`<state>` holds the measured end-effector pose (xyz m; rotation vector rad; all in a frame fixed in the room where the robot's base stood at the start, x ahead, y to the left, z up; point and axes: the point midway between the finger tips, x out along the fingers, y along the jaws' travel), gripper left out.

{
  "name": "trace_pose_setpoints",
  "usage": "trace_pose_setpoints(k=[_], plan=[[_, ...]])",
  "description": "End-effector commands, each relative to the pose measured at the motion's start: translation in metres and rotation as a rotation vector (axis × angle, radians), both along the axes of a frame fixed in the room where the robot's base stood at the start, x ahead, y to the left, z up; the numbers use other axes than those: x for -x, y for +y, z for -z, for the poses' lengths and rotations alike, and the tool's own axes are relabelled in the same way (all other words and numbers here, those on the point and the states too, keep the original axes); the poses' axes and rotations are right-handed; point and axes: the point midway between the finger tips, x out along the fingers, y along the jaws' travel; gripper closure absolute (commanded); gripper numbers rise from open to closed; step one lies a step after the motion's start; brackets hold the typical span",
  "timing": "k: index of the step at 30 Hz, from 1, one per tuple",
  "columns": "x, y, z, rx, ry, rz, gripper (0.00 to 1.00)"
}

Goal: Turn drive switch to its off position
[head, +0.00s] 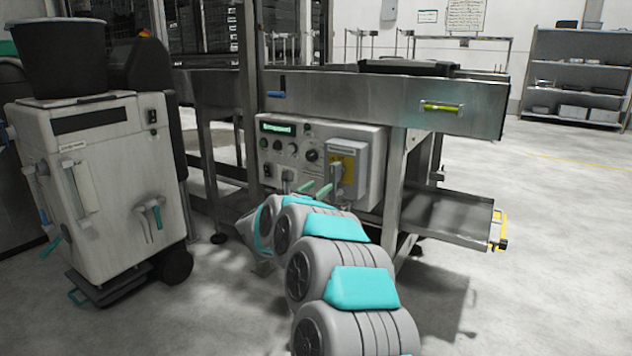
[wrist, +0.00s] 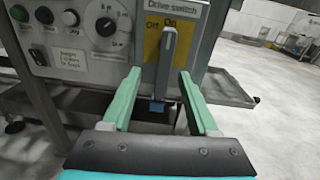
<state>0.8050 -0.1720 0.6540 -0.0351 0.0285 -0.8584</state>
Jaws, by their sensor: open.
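The drive switch (wrist: 167,62) is a long grey lever on a yellow plate with "Off" at upper left and "On" at upper right. Its upper end is at the "On" word, leaning slightly right of upright. A "Drive switch" label is above it. In the head view the switch (head: 339,176) is on a grey box at the right of the control panel (head: 290,140). My gripper (wrist: 160,78) is open, its two green fingers pointing at the panel. In the wrist picture the lever's lower part shows between the fingertips; contact cannot be told. The gripper also shows in the head view (head: 314,187).
A round dial (wrist: 106,26) and several buttons are left of the switch. A steel tray (head: 450,218) juts out low at right. A white wheeled machine with a black bin (head: 60,55) stands at left. The floor at right is clear.

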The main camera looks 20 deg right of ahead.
Motion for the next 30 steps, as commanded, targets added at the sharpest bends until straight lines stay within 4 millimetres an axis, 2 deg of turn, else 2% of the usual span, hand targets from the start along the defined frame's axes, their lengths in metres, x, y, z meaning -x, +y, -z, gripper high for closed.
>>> trace_pose_setpoints(k=[5, 18, 24, 30], plan=[[0.003, -0.015, 0.006, -0.018, -0.042, 0.058, 0.4], [-0.034, -0.061, 0.003, -0.018, -0.042, 0.053, 0.4], [-0.041, -0.071, 0.005, -0.017, -0.039, 0.052, 0.4], [-0.043, -0.072, 0.005, -0.017, -0.039, 0.05, 0.4]])
